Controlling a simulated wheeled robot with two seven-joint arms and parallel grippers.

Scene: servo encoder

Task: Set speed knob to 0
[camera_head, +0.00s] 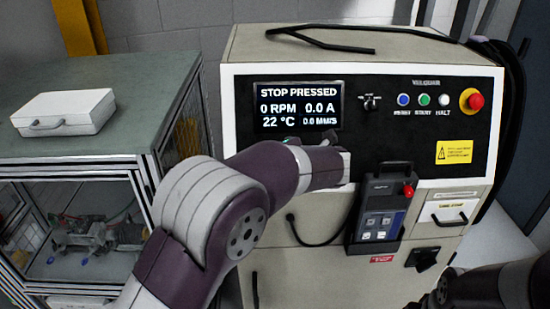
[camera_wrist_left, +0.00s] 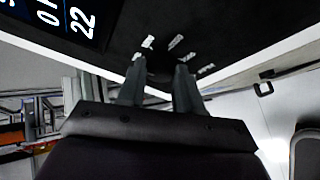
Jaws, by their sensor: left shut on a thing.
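The speed knob (camera_wrist_left: 160,66) shows in the left wrist view as a dark round shape on the black panel, with small white marks around it. My left gripper (camera_wrist_left: 159,74) has one finger on each side of it and is shut on it. The knob's pointer and setting cannot be read. In the head view my left forearm and wrist hide the knob. The display (camera_head: 297,107) reads STOP PRESSED, 0 RPM, 0.0 A, 22 °C and 0.0 MM/S. My right arm enters at the lower right; its fingers cannot be made out.
Right of the display are a small switch (camera_head: 369,102), blue, green and white buttons, and a red stop button (camera_head: 472,101). A handheld pendant (camera_head: 381,213) hangs below. A glass-sided cabinet (camera_head: 130,80) with a white case (camera_head: 63,111) stands at left.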

